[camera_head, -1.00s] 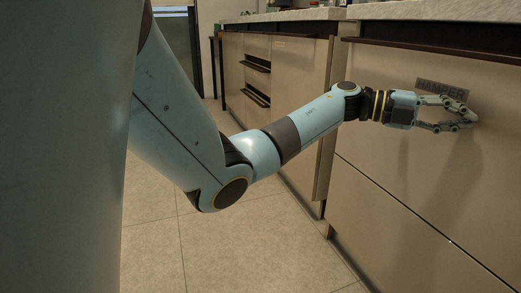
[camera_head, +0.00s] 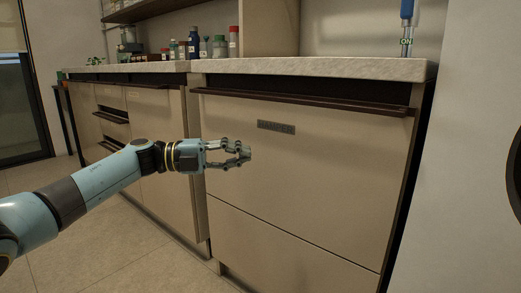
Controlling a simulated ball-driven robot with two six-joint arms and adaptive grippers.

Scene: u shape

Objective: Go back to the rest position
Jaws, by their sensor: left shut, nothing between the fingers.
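My left gripper (camera_head: 246,153) is in the middle of the view, in front of a beige cabinet front. My light blue left arm reaches in from the left edge and is stretched forward, slightly upward. Whether the fingertips touch the panel cannot be told. The beige front (camera_head: 310,170) has a small dark nameplate (camera_head: 276,127) and a dark handle bar (camera_head: 300,101) along its top, and it looks closed. My right gripper is out of view.
A pale countertop (camera_head: 320,67) runs above the cabinets, with several bottles (camera_head: 194,43) at its back. A blue-handled item (camera_head: 406,28) stands at the right end. A white surface (camera_head: 462,140) rises at the right. Tiled floor (camera_head: 110,245) is clear at lower left.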

